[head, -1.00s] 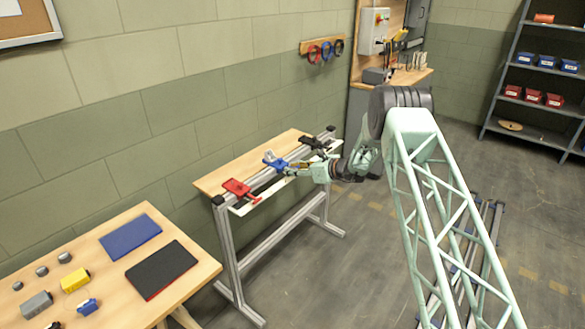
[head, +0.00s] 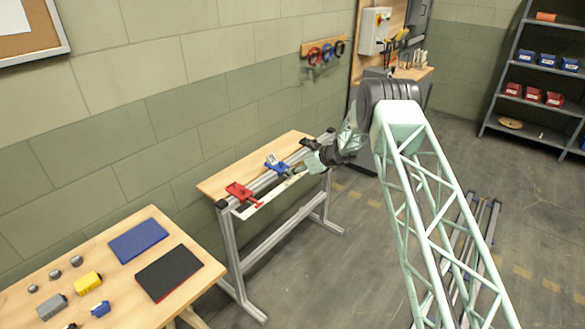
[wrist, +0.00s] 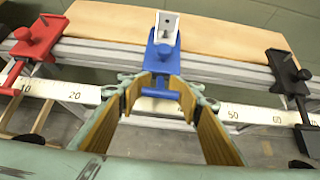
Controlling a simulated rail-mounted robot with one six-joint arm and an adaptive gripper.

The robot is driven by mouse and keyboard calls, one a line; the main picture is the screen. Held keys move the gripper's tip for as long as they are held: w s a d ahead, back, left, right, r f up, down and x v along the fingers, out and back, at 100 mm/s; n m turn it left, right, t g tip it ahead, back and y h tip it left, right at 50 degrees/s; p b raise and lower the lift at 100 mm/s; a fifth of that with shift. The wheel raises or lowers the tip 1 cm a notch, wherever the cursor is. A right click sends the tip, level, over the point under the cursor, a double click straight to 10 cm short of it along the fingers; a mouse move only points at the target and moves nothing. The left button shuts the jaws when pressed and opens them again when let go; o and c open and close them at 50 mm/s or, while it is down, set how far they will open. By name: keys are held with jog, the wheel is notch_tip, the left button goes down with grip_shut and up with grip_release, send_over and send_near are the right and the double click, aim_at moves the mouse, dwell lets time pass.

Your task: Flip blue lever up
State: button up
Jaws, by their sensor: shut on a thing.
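The blue lever (wrist: 163,62) is in the middle of the wrist view, fixed to a metal rail. A pale plate stands up at its back, and its narrow blue end reaches toward me over the white ruler strip (wrist: 110,95). In the head view the blue lever (head: 273,162) sits between the red and black ones. My gripper (wrist: 160,84) is shut on the lever's near end, with a fingertip on each side. It also shows in the head view (head: 298,169); the fingertips are too small to make out there.
A red lever (wrist: 37,37) is to the left and a black lever (wrist: 286,72) to the right on the same rail. A wooden board (wrist: 220,38) lies behind. A worktable (head: 150,215) with pads and small blocks stands at the front left.

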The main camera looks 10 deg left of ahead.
jog(key=shift+r+h+p, duration=0.3)
jog(key=shift+r+p, duration=0.05)
jog(key=shift+p, duration=0.35)
jog(key=shift+w+a+r+g+h+p, duration=0.15)
jog(key=shift+g+h+p, duration=0.2)
jog(key=shift+p, duration=0.75)
jog(key=p, duration=0.2)
jog(key=shift+w+r+g+h+p, duration=0.1)
jog(key=shift+r+g+h+p, duration=0.05)
jog(key=shift+g+h+p, duration=0.2)
jog(key=shift+w+a+r+g+h+p, duration=0.15)
jog(key=shift+a+g+h+p, duration=0.25)
jog(key=shift+h+p, duration=0.6)
jog(key=shift+w+a+r+g+h+b, duration=0.1)
jog(key=shift+g+h+b, duration=0.1)
jog(key=shift+g+h, duration=0.25)
jog(key=shift+w+a+r+g+h+b, duration=0.1)
jog(key=shift+g+h+b, duration=0.05)
jog(key=shift+g+h, duration=0.25)
jog(key=shift+c, duration=0.2)
jog(key=o, duration=0.8)
jog(key=shift+o, duration=1.3)
jog(key=shift+f, duration=0.15)
jog(key=shift+s, duration=0.1)
